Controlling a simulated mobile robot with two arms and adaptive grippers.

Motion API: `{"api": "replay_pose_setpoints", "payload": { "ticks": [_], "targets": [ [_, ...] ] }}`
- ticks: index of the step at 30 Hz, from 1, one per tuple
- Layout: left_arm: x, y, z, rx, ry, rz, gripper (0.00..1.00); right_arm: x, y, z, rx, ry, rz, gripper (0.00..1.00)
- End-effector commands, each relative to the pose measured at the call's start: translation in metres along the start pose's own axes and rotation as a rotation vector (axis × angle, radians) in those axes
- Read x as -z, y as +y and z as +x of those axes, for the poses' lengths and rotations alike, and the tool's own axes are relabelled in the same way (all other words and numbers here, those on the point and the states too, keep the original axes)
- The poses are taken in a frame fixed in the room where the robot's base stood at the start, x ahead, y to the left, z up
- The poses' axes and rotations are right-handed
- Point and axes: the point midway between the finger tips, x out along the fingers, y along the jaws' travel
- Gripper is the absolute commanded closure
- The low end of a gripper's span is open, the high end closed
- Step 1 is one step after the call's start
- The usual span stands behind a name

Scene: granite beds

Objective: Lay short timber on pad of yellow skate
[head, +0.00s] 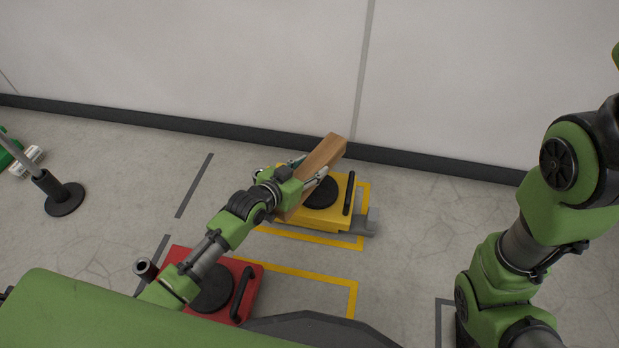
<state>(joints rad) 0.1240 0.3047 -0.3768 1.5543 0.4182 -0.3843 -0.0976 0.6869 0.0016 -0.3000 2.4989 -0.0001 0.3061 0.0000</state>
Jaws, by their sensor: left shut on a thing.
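The short timber (326,153) is a brown wooden block, tilted in the picture. My left gripper (306,178) is shut on it and holds it across the left part of the yellow skate. The yellow skate (337,217) stands on the floor with a round black pad (322,193) and a black handle on top. The timber and gripper hide its left side. I cannot tell whether the timber touches the pad. My right arm comes down at the right, but its gripper is out of view.
A red skate (225,310) with a black pad stands nearer me, partly under my left arm. Yellow floor lines (300,275) mark bays around the skates. A post with a black base (65,199) stands at the left. A wall runs behind. Floor right of the yellow skate is clear.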

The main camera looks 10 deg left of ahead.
Motion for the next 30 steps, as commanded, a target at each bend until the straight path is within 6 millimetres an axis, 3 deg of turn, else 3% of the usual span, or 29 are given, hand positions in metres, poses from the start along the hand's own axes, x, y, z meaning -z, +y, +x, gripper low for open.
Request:
{"api": "replay_pose_setpoints", "payload": {
  "ticks": [7, 19, 20, 21, 30],
  "targets": [
    [-0.028, -0.003, 0.014, 0.001, 0.005, 0.0, 0.97, 0.011, -0.005, -0.021, 0.002, 0.009, -0.001, 1.0],
    [-0.031, -0.002, 0.015, 0.001, 0.004, 0.0, 0.97, 0.011, -0.005, -0.021, 0.003, 0.01, 0.0, 1.0],
    [-0.033, -0.002, 0.015, 0.001, -0.001, 0.0, 0.55, 0.011, -0.005, -0.02, 0.003, 0.01, -0.001, 1.0],
    [-0.033, -0.002, 0.015, 0.001, -0.001, 0.0, 0.45, 0.011, -0.005, -0.02, 0.003, 0.01, 0.0, 1.0],
    [-0.033, -0.002, 0.015, 0.001, -0.001, 0.0, 0.43, 0.011, -0.005, -0.02, 0.003, 0.01, 0.0, 1.0]
  ]
}}
